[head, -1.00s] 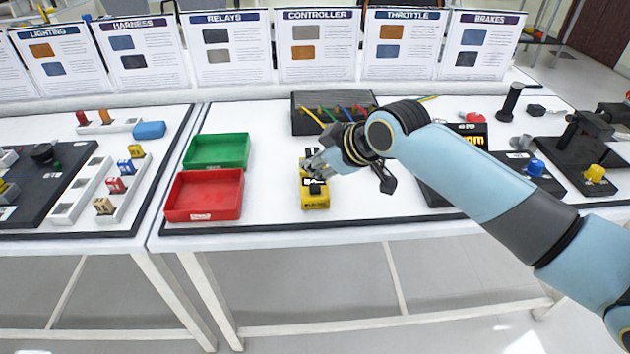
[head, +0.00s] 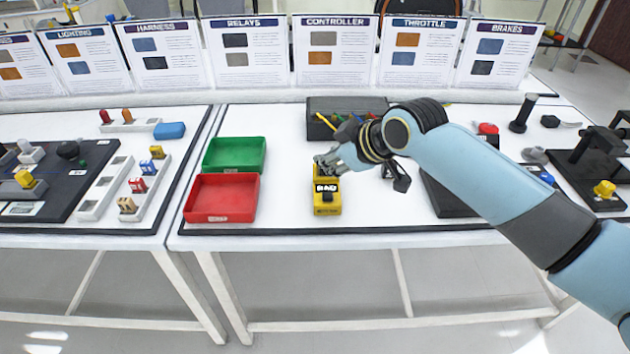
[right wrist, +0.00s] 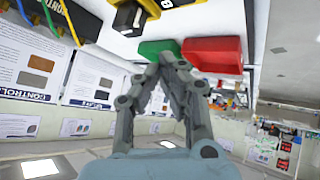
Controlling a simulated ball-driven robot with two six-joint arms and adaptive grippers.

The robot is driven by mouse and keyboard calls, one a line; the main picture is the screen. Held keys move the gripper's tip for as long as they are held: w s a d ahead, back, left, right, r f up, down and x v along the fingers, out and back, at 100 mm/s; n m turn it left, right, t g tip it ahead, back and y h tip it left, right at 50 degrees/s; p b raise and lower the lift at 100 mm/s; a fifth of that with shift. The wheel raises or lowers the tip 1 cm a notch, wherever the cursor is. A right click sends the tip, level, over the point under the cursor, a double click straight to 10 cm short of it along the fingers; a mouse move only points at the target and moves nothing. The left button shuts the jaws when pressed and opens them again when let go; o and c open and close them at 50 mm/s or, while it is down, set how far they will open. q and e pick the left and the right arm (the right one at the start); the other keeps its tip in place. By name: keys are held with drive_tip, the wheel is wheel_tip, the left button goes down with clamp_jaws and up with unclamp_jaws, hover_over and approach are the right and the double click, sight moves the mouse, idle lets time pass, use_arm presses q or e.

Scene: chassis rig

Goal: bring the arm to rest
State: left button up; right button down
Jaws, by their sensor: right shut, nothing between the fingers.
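My right arm reaches in from the right in the head view. Its gripper (head: 326,161) is shut and empty, over the far end of a yellow box with a "BAD" label (head: 327,208). The right wrist view shows the closed fingertips (right wrist: 168,57), with the box's yellow and black body (right wrist: 130,20) beyond them. The gripper hides the far part of the box in the head view. My left gripper is not in view.
Red (head: 222,199) and green (head: 234,155) trays lie left of the box. A black block with coloured wires (head: 322,106) stands behind the gripper. A dark plate (head: 447,197) lies under the forearm. Upright posters (head: 335,55) line the back. White table shows between trays and box.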

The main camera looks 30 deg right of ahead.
drive_tip(key=shift+s+a+f, duration=0.1)
drive_tip(key=shift+s+a, duration=0.05)
drive_tip(key=shift+s, duration=0.15)
drive_tip(key=s+a+r+m+g+h, duration=0.1)
drive_tip(key=s+a+r+m+g, duration=0.15)
drive_tip(key=s, duration=1.05)
drive_tip(key=s+a+r+m+g+h, duration=0.1)
drive_tip(key=s+r+m+g, duration=0.15)
drive_tip(key=s, duration=1.05)
drive_tip(key=s+d+f+g+b, duration=0.1)
drive_tip(key=d+f+b, duration=0.1)
drive_tip(key=f, duration=1.4)
drive_tip(key=s+d+f+g+b, duration=0.1)
drive_tip(key=f+b, duration=0.1)
drive_tip(key=f, duration=1.4)
drive_tip(key=s+d+f+g+b, duration=0.1)
drive_tip(key=s+f+b, duration=0.1)
drive_tip(key=s+f, duration=1.5)
drive_tip(key=shift+s+f+m+b, duration=0.25)
drive_tip(key=shift+s+m+b, duration=0.15)
drive_tip(key=shift+s, duration=0.1)
